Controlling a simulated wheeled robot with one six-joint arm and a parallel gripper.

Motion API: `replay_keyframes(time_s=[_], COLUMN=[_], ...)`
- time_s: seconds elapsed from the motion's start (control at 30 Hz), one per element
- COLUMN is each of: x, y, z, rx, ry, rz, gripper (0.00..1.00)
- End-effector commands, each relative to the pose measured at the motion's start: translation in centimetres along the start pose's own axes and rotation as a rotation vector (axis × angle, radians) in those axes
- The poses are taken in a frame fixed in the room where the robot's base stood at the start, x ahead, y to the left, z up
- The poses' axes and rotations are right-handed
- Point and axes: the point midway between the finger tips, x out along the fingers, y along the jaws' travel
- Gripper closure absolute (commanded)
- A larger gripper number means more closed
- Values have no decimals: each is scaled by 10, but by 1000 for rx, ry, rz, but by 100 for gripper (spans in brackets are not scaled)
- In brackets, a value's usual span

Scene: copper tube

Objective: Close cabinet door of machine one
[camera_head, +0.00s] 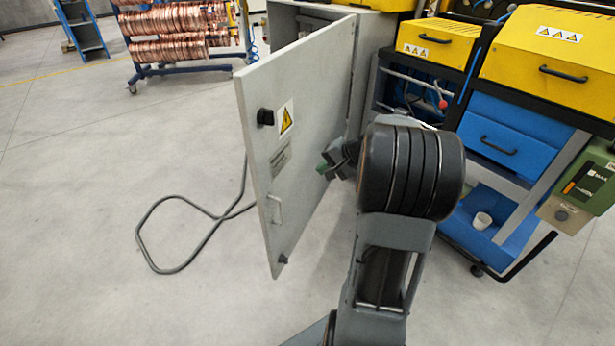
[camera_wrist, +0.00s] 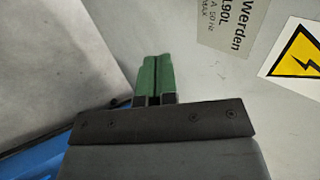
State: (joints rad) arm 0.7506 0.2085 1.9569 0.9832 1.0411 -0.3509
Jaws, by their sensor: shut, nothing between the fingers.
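The grey cabinet door (camera_head: 300,140) stands wide open in the head view, swung out toward me from the cabinet (camera_head: 340,8). Its outer face carries a black latch (camera_head: 265,117), a yellow warning sign (camera_head: 286,118) and a label. In the wrist view the door (camera_wrist: 190,60) fills much of the picture, with the label (camera_wrist: 234,22) and warning sign (camera_wrist: 298,52). My gripper (camera_head: 325,165) is beside the door's outer face at mid-height. Its green fingers (camera_wrist: 153,58) are shut and empty in the wrist view. I cannot tell whether they touch the door.
Yellow and blue machine drawers (camera_head: 515,130) stand at the right, with a green control box (camera_head: 590,180). A rack of copper coils (camera_head: 180,35) is at the back left. A grey cable (camera_head: 150,235) loops on the floor left of the door. The left floor is otherwise clear.

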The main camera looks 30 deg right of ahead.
Motion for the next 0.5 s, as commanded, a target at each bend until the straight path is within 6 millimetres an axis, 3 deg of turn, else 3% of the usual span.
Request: replay_keyframes(time_s=[0.5], x=[94], y=[2], z=[1], rx=[1], ry=[-4], rz=[1], gripper=[100])
